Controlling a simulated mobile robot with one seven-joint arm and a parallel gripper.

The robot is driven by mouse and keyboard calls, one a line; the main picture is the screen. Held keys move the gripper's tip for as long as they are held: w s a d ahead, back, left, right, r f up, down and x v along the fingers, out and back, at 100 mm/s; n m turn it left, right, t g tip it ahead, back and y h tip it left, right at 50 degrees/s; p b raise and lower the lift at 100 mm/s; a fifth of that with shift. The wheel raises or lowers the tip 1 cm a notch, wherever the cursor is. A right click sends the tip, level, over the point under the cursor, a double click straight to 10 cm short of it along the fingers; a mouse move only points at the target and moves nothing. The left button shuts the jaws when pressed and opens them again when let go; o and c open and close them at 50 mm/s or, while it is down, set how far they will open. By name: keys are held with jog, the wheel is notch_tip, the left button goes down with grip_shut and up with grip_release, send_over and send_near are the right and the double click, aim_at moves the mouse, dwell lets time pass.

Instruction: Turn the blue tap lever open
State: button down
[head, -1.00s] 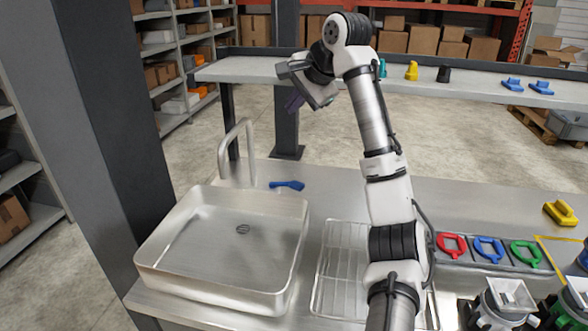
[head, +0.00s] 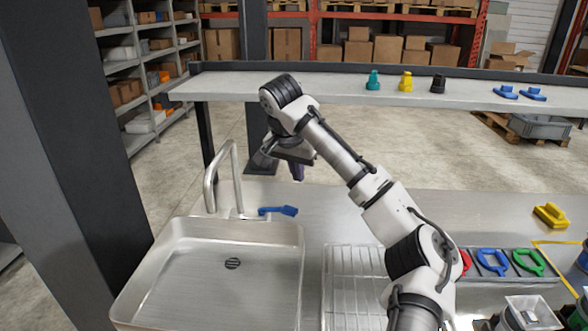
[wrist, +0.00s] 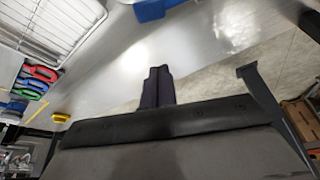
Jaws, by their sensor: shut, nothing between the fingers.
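The blue tap lever (head: 278,211) sticks out to the right from the base of the silver tap (head: 210,178), behind the sink (head: 215,265). Part of the blue lever also shows at the top edge of the wrist view (wrist: 152,8). My gripper (head: 298,172) is above and slightly behind the lever, clear of it, with its dark fingers pointing down. In the wrist view my gripper's fingers (wrist: 158,72) are together with nothing between them.
A wire drying rack (head: 355,285) is right of the sink. Red, blue and green handled pieces (head: 492,262) sit in a tray at the right. A raised shelf (head: 330,92) with small coloured items runs behind.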

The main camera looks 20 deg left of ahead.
aim_at(277, 211)
jog(key=p+x, duration=0.2)
jog(key=x, duration=0.5)
jog(key=s, duration=0.2)
jog(key=s+p, duration=0.1)
jog(key=s, duration=0.1)
jog(key=shift+a, duration=0.3)
